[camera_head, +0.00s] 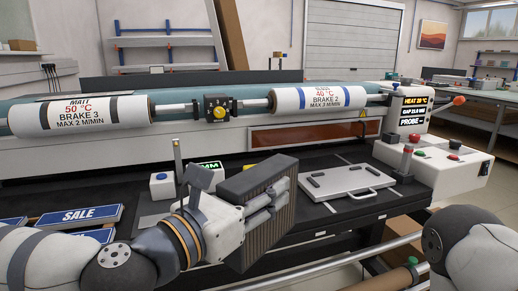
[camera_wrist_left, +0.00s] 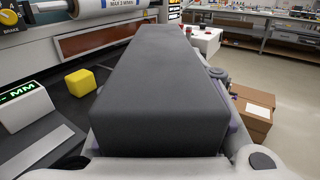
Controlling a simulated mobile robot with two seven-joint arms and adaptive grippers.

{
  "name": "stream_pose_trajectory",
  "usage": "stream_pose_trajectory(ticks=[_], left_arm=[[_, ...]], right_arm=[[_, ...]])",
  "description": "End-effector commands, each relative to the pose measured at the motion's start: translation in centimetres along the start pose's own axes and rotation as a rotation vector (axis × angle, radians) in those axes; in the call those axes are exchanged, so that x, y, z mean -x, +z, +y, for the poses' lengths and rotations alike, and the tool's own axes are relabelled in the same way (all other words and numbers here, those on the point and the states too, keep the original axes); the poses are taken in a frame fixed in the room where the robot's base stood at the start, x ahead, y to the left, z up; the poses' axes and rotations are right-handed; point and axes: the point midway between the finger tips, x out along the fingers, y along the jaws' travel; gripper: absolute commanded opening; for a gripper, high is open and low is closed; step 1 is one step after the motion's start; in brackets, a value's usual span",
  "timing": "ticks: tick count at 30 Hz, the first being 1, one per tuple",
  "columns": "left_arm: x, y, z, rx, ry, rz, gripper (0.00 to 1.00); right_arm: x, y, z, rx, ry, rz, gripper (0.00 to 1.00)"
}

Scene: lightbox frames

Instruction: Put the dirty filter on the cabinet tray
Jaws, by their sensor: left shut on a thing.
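My left gripper (camera_head: 276,198) is shut on a dark grey, block-shaped filter with pleated sides (camera_head: 257,183) and holds it in front of the black machine bench. The filter stands upright and tilted in the head view. It fills the middle of the left wrist view (camera_wrist_left: 160,85), hiding much of what lies beyond it. My right arm shows at the lower right of the head view, but its gripper is out of view. I cannot make out a cabinet tray in either view.
A light grey plate with handles (camera_head: 347,184) lies on the bench right of the filter. Sale signs (camera_head: 80,216) lie at left. A yellow block (camera_wrist_left: 80,83) and a cardboard box (camera_wrist_left: 251,116) flank the filter in the wrist view.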

Motion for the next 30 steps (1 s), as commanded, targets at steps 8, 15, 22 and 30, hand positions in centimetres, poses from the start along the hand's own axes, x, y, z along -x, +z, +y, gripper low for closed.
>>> stream_pose_trajectory(ticks=[8,15,22,30], left_arm=[[7.9,-9.0,5.5,0.005,0.347,0.011,0.00],[14.1,-15.7,10.2,0.000,0.638,0.003,0.00],[15.1,-16.6,10.9,0.000,0.687,-0.005,0.00],[15.2,-16.7,11.0,0.001,0.689,-0.001,0.00]], right_arm=[[0.0,0.0,0.0,0.000,0.000,0.000,0.40],[0.0,0.0,0.0,0.000,0.000,0.000,0.40],[0.0,0.0,0.0,0.000,0.000,0.000,0.40],[0.0,0.0,0.0,0.000,0.000,0.000,0.40]])
